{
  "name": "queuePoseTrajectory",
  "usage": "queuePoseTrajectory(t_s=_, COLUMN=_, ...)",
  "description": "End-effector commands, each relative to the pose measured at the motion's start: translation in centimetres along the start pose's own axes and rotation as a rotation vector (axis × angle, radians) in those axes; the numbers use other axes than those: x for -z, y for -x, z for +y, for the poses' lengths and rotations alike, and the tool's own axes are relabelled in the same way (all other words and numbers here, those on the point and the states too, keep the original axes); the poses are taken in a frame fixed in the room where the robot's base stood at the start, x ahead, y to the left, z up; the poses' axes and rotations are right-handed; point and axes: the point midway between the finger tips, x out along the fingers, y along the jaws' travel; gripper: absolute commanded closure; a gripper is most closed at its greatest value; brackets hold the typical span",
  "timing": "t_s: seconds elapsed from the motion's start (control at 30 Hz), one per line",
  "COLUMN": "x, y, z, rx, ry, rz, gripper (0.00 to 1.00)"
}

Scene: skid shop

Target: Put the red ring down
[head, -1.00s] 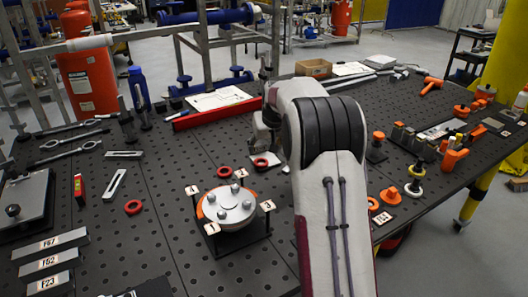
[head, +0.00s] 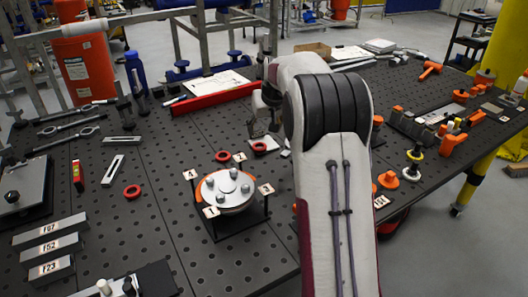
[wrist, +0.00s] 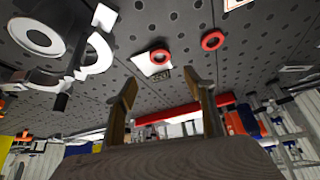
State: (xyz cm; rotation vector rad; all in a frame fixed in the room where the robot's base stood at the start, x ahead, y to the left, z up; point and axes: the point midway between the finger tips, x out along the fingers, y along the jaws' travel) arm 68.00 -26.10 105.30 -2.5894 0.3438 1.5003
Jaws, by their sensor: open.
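Three red rings lie flat on the dark perforated table: one by the round fixture (head: 223,156), one farther back (head: 259,147) on a pale plate, one at the left (head: 132,191). The wrist view shows the ring on the pale plate (wrist: 160,56) and another ring on the bare table (wrist: 212,41). My gripper (wrist: 162,82) is open, its two fingers apart with nothing between them. The ring on the plate shows beyond the fingertips, clear of them. In the head view, my arm hides most of my gripper.
A round metal fixture (head: 228,190) with bolts and numbered tags stands mid-table. A red bar (head: 212,99) lies behind it. Labelled grey blocks (head: 48,248) are at the front left, orange parts (head: 388,180) at the right. Bare table lies left of the fixture.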

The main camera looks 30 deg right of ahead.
Motion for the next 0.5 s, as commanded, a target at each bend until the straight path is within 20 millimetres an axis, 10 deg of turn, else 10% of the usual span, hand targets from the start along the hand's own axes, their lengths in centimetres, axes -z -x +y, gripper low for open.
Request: queuePoseTrajectory(t_s=0.5, x=-1.2, y=4.5, z=-2.7, rx=0.013, ry=0.021, rz=0.001, gripper=0.47)
